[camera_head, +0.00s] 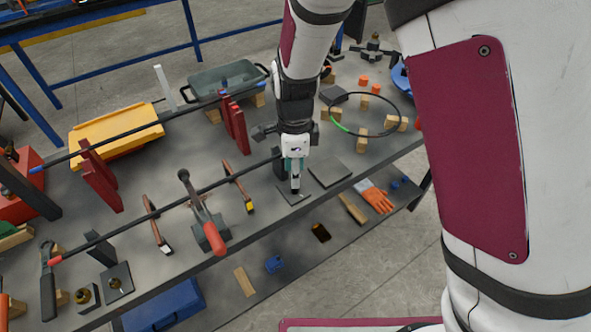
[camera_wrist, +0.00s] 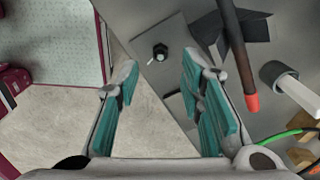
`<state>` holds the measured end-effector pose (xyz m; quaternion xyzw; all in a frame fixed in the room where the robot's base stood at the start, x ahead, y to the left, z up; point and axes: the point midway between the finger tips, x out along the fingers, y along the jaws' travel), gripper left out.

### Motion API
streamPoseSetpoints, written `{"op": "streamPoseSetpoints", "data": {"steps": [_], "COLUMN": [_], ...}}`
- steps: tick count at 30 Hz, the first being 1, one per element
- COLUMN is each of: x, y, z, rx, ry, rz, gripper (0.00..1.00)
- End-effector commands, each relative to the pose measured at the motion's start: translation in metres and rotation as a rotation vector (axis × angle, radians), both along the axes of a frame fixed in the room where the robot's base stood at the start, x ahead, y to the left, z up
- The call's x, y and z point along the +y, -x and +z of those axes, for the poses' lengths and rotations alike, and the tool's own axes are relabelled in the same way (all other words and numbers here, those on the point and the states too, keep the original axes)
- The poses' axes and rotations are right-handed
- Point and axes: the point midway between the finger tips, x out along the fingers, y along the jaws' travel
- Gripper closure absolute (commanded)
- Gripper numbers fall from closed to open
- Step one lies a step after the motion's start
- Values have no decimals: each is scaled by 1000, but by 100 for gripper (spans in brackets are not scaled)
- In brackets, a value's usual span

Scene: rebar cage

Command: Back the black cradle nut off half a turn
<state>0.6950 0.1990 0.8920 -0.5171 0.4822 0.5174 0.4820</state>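The black nut (camera_wrist: 160,52) sits on a flat grey plate (camera_wrist: 172,78), with a small white pointer beside it in the wrist view. My gripper (camera_wrist: 160,78) is open and empty, with its two teal-padded fingers spread apart. The nut shows beyond the gap between the fingertips, and neither finger touches it. In the head view my gripper (camera_head: 295,188) points down over the plate (camera_head: 290,196) near the table's front edge. There the fingers largely cover the nut, so I cannot make out its shape or the height gap.
A dark bar with a red end (camera_wrist: 251,102) passes right of my fingers in the wrist view. A flat dark plate (camera_head: 330,172) lies right of my gripper. Floor (camera_wrist: 45,125) shows past the table edge.

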Motion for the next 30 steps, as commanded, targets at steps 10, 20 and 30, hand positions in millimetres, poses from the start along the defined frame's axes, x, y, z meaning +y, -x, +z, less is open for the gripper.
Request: {"op": "streamPoseSetpoints", "data": {"steps": [10,20,30], "x": [-1,0,0], "y": [0,0,0], "z": [-46,-51,-51], "rx": [1,0,0], "ry": [1,0,0], "rz": [-1,0,0], "gripper": [65,65,100]}}
